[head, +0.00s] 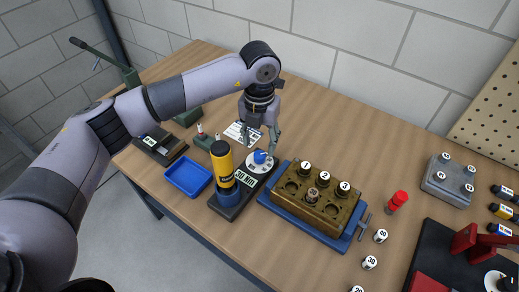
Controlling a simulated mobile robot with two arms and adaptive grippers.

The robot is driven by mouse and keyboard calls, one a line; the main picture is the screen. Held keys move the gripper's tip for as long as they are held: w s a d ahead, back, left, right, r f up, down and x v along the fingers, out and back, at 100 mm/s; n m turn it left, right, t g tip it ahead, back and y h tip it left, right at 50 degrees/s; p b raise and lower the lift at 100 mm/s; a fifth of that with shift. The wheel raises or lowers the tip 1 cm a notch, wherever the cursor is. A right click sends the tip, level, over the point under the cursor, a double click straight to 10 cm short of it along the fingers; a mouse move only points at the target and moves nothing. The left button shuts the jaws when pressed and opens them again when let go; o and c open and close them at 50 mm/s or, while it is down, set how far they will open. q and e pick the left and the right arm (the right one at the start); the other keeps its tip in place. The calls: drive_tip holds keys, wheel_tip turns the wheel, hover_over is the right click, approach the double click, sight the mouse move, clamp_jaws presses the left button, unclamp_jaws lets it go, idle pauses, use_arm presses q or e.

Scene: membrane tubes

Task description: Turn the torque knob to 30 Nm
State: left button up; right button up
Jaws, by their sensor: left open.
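The torque knob (260,156) is blue and sits on a round white dial (254,166). The dial is on a dark base (231,209) with a label reading 30 Nm (244,183). A yellow and blue cylindrical tool (222,165) stands upright on the same base, left of the dial. My left gripper (260,140) points down just above the knob, with its fingers open. I cannot tell whether a fingertip touches the knob. The dial marks are too small to read. My right gripper is not in view.
A blue tray (188,176) lies left of the base. A brass block on a blue vise (335,232) stands close on the right, with numbered caps. A red-topped item (398,201) and loose numbered pieces (370,262) lie farther right. A paper card (240,132) lies behind.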

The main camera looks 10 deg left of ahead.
sight(260, 155)
use_arm(q)
wheel_tip(260, 155, up, 7)
drive_tip(key=shift+s+f, duration=0.1)
drive_tip(key=shift+f, duration=0.1)
idle(0.6)
